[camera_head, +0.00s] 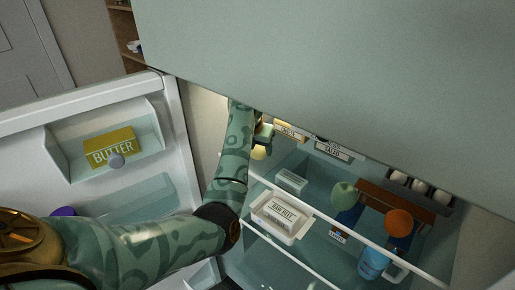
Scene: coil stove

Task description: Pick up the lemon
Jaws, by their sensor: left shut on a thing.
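My left arm reaches from the lower left into the open fridge. My left gripper (263,141) is at the far left of the upper shelf, partly hidden by my forearm, and is shut. A small, pale yellow, rounded thing, which looks like the lemon (259,153), shows at the gripper's lower end, in its hold. Whether it touches the shelf I cannot tell. My right gripper is not in view.
The fridge holds a raw beef box (282,215), a green apple-like fruit (344,194), an orange (398,222), a blue bottle (373,263) and eggs (419,186). Butter (110,147) sits in the open door (176,120) at left. The large green panel (330,60) overhangs the shelf.

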